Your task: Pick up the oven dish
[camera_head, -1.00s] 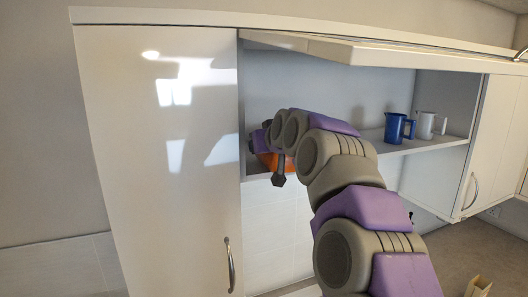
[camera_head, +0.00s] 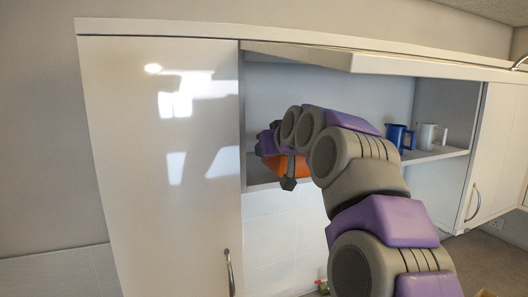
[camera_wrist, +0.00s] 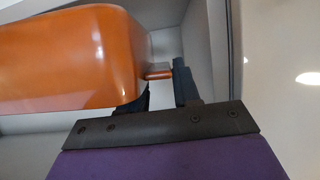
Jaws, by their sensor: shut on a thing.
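The oven dish is orange and glossy and shows in the head view (camera_head: 291,167), partly hidden behind my arm, at the left end of the open cabinet's shelf. In the wrist view the dish (camera_wrist: 75,55) fills the upper left, with a small handle at its right end. My gripper (camera_wrist: 165,80) is shut on that handle, one dark finger on each side. In the head view my gripper (camera_head: 268,141) is beside the cabinet's left inner wall, mostly hidden by my wrist. I cannot tell whether the dish touches the shelf.
A blue jug (camera_head: 397,138) and a white jug (camera_head: 427,136) stand on the right part of the shelf (camera_head: 437,153). The raised cabinet door (camera_head: 400,62) is above my arm. A closed glossy door (camera_head: 165,170) is at the left.

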